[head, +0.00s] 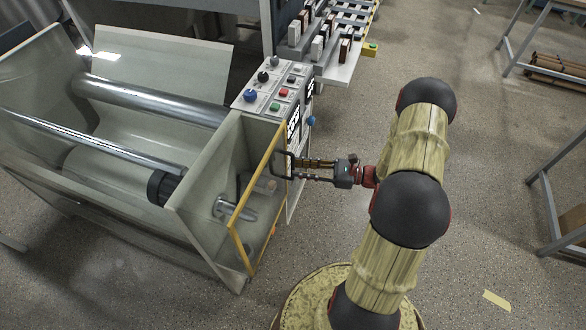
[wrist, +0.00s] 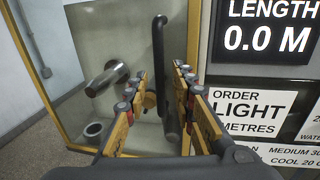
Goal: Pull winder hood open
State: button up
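The winder hood (head: 238,235) is a clear panel in a yellow frame on the winder's near end; it also shows in the wrist view (wrist: 45,84). It looks shut, with its right edge close beside the white label panel. A black upright bar handle (wrist: 159,50) stands on the hood near that edge. My gripper (head: 292,166) is at the handle. In the wrist view my gripper (wrist: 162,82) is open, one yellow finger on each side of the handle's lower part. Gaps show between fingers and bar. The handle's lower end is partly hidden.
The winder (head: 130,160) with metal rollers lies left of the hood. A control panel with coloured buttons (head: 272,95) is above it. The length display (wrist: 265,38) and label panel are right of the handle. Open floor (head: 490,130) lies right of my arm, with tables at the far right.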

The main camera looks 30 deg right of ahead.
aim_at(293, 167)
jog(key=shift+x, duration=1.5)
jog(key=shift+c, duration=0.7)
grip_shut()
